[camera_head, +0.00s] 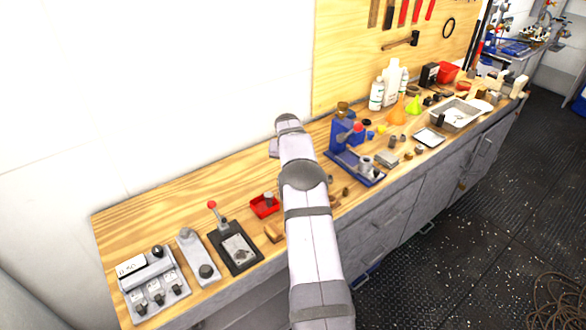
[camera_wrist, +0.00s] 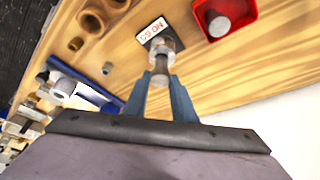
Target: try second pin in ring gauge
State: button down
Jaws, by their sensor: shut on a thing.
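In the wrist view my gripper (camera_wrist: 162,88) is shut on a grey-brown metal pin (camera_wrist: 160,67), held between the two blue-grey fingers. Just beyond the pin's far end is a grey metal ring piece (camera_wrist: 163,42), likely the ring gauge, in front of a white card with red lettering. I cannot tell whether the pin is inside the ring or only in line with it. Another pin (camera_wrist: 215,25) stands in a red tray (camera_wrist: 244,30) at the upper right. In the head view the red tray (camera_head: 258,210) shows left of my arm; the gripper is hidden there.
Several brown bushings (camera_wrist: 92,20) lie on the wooden bench left of the card. A blue press (camera_head: 345,140) stands right of my arm. A black lever fixture (camera_head: 235,257) and a grey box with knobs (camera_head: 152,285) stand left. The bench's back left is clear.

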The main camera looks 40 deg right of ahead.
jog(key=shift+s+f, duration=0.1)
jog(key=shift+f, duration=0.45)
dwell(1.0)
jog(key=shift+r, duration=0.15)
jog(key=shift+r+p, duration=0.8)
jog(key=shift+r, duration=0.85)
